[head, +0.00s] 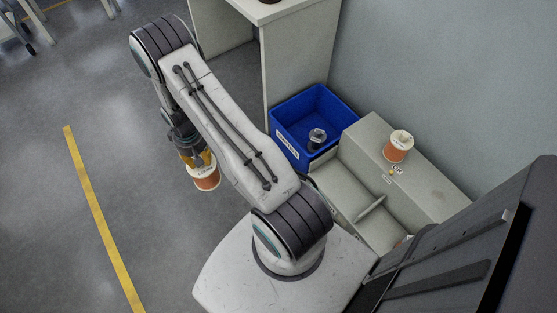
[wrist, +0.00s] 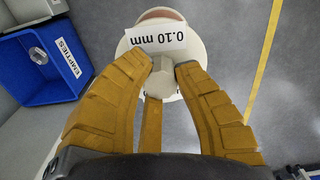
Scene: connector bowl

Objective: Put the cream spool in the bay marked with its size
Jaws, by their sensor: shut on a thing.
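My gripper (head: 192,158) hangs at the left of the head view, over open floor. It is shut on the cream spool (head: 207,182), which has a cream flange and copper-coloured winding. In the wrist view my gripper (wrist: 163,70) has its yellow fingers closed on the hub of the cream spool (wrist: 150,20). A white label on the spool (wrist: 158,40) reads "0.10 mm". The grey bay unit (head: 366,208) stands at the right with a divider between its bays. Its size marks are too small to read, and my arm hides part of it.
A blue bin (head: 290,145), marked "EMPTIES" in the wrist view (wrist: 20,72), holds a dark spool (head: 317,139). A second copper-wound spool (head: 399,148) stands on the grey unit's raised ledge. A dark panel (head: 450,250) is at lower right. Floor by the yellow line (head: 100,215) is clear.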

